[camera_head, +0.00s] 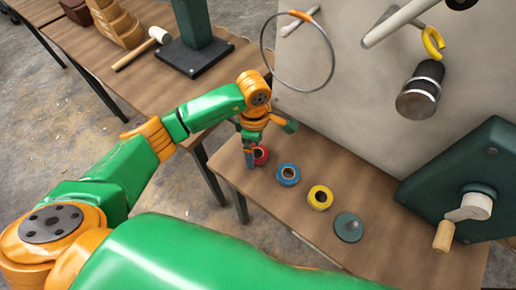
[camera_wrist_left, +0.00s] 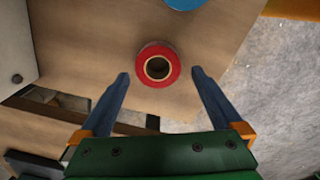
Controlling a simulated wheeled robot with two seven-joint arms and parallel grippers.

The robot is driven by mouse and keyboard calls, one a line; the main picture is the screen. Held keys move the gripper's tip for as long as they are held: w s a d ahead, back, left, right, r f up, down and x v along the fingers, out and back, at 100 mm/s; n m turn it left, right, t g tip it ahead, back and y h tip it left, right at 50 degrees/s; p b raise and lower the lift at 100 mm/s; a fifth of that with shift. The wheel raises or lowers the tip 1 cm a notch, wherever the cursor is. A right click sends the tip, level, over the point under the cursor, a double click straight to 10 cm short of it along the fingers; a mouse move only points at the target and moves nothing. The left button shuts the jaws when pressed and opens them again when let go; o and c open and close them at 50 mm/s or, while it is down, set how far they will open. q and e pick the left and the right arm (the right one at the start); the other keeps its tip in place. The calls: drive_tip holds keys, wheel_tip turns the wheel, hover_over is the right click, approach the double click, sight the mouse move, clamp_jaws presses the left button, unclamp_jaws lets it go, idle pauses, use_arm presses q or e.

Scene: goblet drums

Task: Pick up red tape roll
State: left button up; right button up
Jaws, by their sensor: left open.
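The red tape roll (camera_head: 261,155) lies flat near the left end of the wooden bench, partly hidden by my left gripper (camera_head: 251,160) in the head view. In the left wrist view the red tape roll (camera_wrist_left: 158,65) shows whole, with its hole facing the camera. My left gripper (camera_wrist_left: 160,82) has its two blue fingers spread wide, one on each side of the roll's near edge in the picture. The roll appears apart from both fingers, and nothing is held. My right gripper is not in view.
A blue roll (camera_head: 288,174), a yellow roll (camera_head: 320,197) and a green disc (camera_head: 348,227) lie in a row to the right. A grey panel (camera_head: 330,90) with hanging tools stands behind. A second table (camera_head: 110,60) is at the upper left.

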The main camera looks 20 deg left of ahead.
use_arm(q)
drive_tip(key=shift+f, duration=0.75)
drive_tip(key=shift+w+f, duration=0.15)
drive_tip(key=shift+f, duration=0.25)
drive_tip(key=c, duration=1.4)
drive_tip(key=shift+r, duration=0.1)
